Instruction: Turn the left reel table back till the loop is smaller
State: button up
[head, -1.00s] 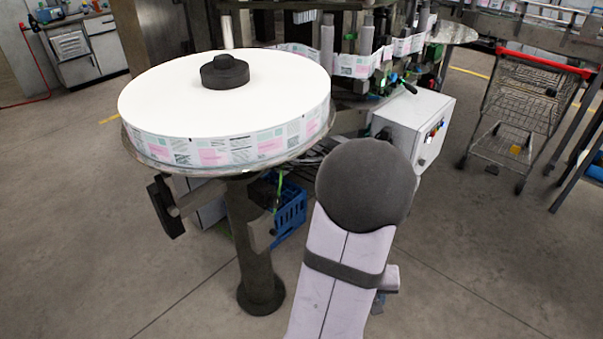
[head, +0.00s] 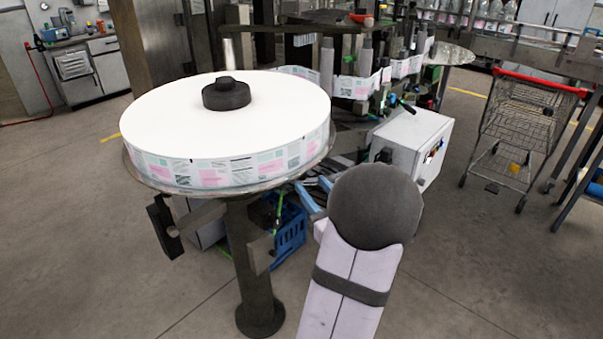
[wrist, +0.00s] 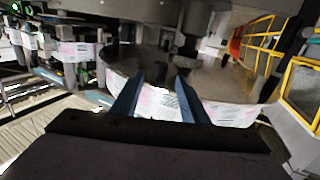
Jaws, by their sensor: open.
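The left reel table (head: 290,184) is a round metal plate on a grey post. It bears a wide white reel (head: 170,115) with printed pink and green labels round its edge and a dark hub (head: 226,94) on top. A label web (head: 355,88) runs behind the reel among the machine's upright rollers. My gripper (head: 308,198) shows as blue fingers just right of and below the table's rim. In the wrist view my gripper (wrist: 160,78) is open, with a curved band of labels (wrist: 155,102) behind and between the fingers. I cannot tell whether they touch it.
A white control box (head: 405,140) stands behind my arm. A blue crate (head: 290,230) is under the table, beside the post. A shopping trolley (head: 515,125) stands at the right. The floor in front is clear.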

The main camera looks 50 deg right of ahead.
aim_at(304, 176)
jog(key=shift+w+r, duration=0.1)
jog(key=shift+w, duration=0.05)
jog(key=shift+p+x, duration=1.1)
jog(key=shift+x, duration=2.45)
grip_shut()
